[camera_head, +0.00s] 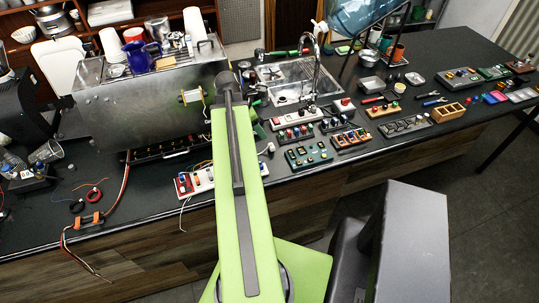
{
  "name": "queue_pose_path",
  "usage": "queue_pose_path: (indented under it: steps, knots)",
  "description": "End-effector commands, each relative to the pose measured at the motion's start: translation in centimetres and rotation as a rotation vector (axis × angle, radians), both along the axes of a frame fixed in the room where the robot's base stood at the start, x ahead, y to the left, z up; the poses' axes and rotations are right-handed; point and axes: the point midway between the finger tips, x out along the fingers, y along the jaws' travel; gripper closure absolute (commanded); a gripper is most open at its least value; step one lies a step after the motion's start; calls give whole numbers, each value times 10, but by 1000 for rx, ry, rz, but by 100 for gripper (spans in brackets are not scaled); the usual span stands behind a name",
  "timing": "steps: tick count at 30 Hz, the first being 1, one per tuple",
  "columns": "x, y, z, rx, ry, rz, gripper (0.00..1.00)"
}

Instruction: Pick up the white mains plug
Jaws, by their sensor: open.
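A small white piece that looks like the white mains plug (269,147) lies on the dark worktop, just right of my green arm. It is too small to make out its pins or which way it faces. My green arm reaches up across the middle of the view and ends at a dark rounded joint near the metal brewer housing. My gripper's fingers cannot be made out; the arm hides the area behind it. No contact between gripper and plug can be seen.
A white power strip (197,181) with a loose white cable lies partly behind my arm at the worktop's front edge. The metal housing (140,100) stands left, a sink (290,83) behind. Control boards (308,155) crowd the right. A grey box (415,245) stands in front.

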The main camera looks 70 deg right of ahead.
Motion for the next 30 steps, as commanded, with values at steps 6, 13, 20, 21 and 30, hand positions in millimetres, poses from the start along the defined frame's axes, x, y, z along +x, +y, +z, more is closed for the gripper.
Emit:
queue_pose_path:
  steps: [6, 13, 20, 21, 30]
  knots:
    - [-14, -13, -57, 0, 0, -1, 45]
    - [-21, -19, -71, 0, 0, 1, 45]
    - [-22, -24, -88, -1, -1, 0, 45]
    - [-23, -27, -95, -1, -1, 0, 45]
    - [-31, -35, -119, 0, 0, 2, 45]
